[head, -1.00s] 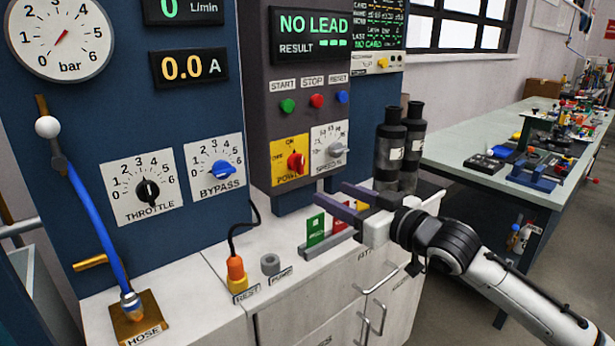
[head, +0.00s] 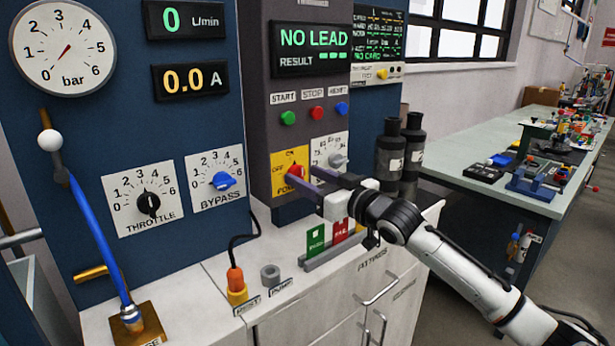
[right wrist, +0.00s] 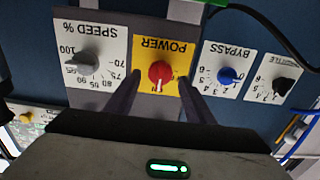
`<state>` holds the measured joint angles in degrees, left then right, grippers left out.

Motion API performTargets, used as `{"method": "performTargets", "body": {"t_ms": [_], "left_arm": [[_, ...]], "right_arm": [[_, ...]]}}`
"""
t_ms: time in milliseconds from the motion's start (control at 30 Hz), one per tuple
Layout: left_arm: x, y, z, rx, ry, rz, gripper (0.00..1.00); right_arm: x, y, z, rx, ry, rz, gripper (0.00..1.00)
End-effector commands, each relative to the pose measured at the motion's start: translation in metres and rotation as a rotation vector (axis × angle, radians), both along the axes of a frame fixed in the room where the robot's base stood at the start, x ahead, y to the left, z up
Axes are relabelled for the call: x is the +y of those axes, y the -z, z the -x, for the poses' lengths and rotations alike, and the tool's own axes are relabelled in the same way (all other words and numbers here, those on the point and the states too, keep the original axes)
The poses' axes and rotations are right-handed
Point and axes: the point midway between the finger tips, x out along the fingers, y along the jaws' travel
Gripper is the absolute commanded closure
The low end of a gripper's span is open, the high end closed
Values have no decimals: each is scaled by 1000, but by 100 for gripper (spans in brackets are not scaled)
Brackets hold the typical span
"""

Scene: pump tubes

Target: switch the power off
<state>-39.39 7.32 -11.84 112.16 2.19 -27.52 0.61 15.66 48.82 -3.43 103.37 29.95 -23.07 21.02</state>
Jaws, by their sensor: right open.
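The red power knob (head: 297,171) sits on a yellow plate (head: 276,160) marked POWER, with ON at the top and OFF at the left. In the right wrist view the knob (right wrist: 160,70) appears upside down, and its white mark points to the picture's bottom, the plate's ON side. My right gripper (head: 301,178) is open in front of the plate, and its fingers partly cover the plate's lower part. In the right wrist view its fingertips (right wrist: 159,78) stand on either side of the knob; contact cannot be told. My left gripper is not in view.
The speed dial (head: 337,160) is close to the right of the power plate, and the bypass dial (head: 223,181) is to its left. Green and red cards (head: 316,240) stand in a holder below my arm. Two dark cylinders (head: 388,160) stand on the right.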

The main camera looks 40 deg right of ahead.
Motion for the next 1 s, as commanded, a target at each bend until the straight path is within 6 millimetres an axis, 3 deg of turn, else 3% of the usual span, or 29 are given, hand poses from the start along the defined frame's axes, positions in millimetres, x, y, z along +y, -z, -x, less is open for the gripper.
{"method": "performTargets", "body": {"t_ms": [367, 600, 1000], "left_arm": [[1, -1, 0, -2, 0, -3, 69], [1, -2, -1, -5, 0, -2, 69], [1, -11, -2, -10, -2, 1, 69]], "right_arm": [[1, 0, -4, 1, 0, 0, 52], [1, 0, -4, 1, 0, 0, 91], [1, -1, -4, -3, 0, 74, 92]]}}
